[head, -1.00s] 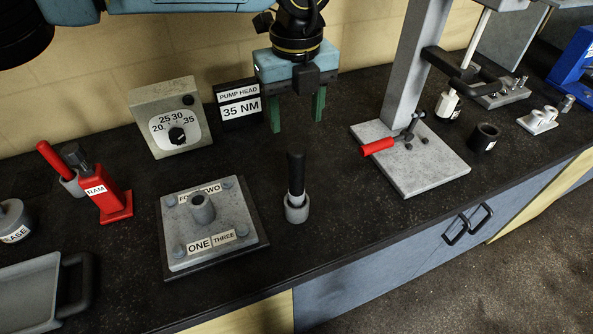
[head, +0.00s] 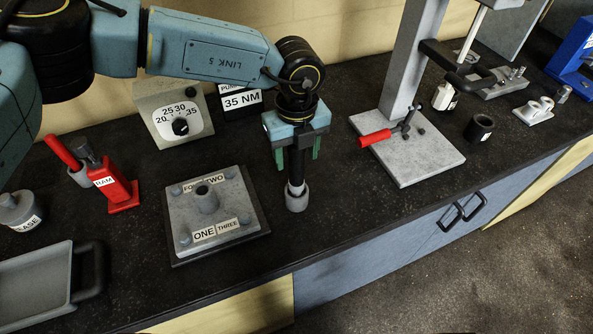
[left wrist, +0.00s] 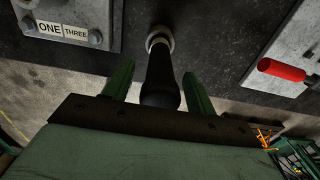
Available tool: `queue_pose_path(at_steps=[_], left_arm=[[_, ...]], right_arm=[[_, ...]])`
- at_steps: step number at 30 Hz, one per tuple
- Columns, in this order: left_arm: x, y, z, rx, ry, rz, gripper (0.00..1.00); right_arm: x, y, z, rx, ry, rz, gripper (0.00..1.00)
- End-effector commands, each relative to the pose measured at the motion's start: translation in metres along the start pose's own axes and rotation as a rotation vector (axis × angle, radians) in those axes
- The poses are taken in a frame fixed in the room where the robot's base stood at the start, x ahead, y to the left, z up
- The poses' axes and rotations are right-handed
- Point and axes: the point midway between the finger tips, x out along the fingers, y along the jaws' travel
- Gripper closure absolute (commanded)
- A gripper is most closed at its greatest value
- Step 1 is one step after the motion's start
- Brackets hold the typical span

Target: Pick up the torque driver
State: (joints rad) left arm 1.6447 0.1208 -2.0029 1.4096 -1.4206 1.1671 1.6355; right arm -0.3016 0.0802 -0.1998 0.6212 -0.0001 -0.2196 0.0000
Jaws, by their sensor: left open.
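The torque driver (head: 295,168) has a black handle and stands upright in a grey round holder (head: 297,200) on the dark bench, just right of the bolted plate. My left gripper (head: 298,166) is open with its green fingers pointing down on either side of the black handle. In the left wrist view the black handle (left wrist: 160,75) lies between the two green fingers (left wrist: 158,92), with gaps visible on both sides. The upper end of the handle is hidden by the gripper in the head view. My right gripper is not in view.
A plate with numbered bolts (head: 212,213) lies left of the driver. A dial box (head: 178,118) and a 35 NM sign (head: 242,99) stand behind. A grey press (head: 410,150) with a red handle stands to the right. The bench in front of the driver is clear.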

Motion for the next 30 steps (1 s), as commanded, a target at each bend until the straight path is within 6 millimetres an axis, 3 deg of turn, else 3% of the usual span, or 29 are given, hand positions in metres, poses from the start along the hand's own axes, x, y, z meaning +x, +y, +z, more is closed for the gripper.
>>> queue_pose_path(at_steps=[2, 15, 25, 30], left_arm=[[0.000, 0.000, 0.000, 0.000, 0.000, 0.000, 0.44], [0.000, 0.000, 0.000, 0.000, 0.000, 0.000, 1.00], [-0.005, -0.001, 0.001, 0.000, -0.002, -0.002, 1.00], [-0.018, -0.004, -0.001, 0.006, -0.002, -0.003, 1.00]], right_arm=[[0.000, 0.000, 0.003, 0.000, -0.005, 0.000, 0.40], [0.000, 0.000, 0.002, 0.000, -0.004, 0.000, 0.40], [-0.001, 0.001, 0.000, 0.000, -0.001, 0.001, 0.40], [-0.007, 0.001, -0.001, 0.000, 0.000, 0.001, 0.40]])
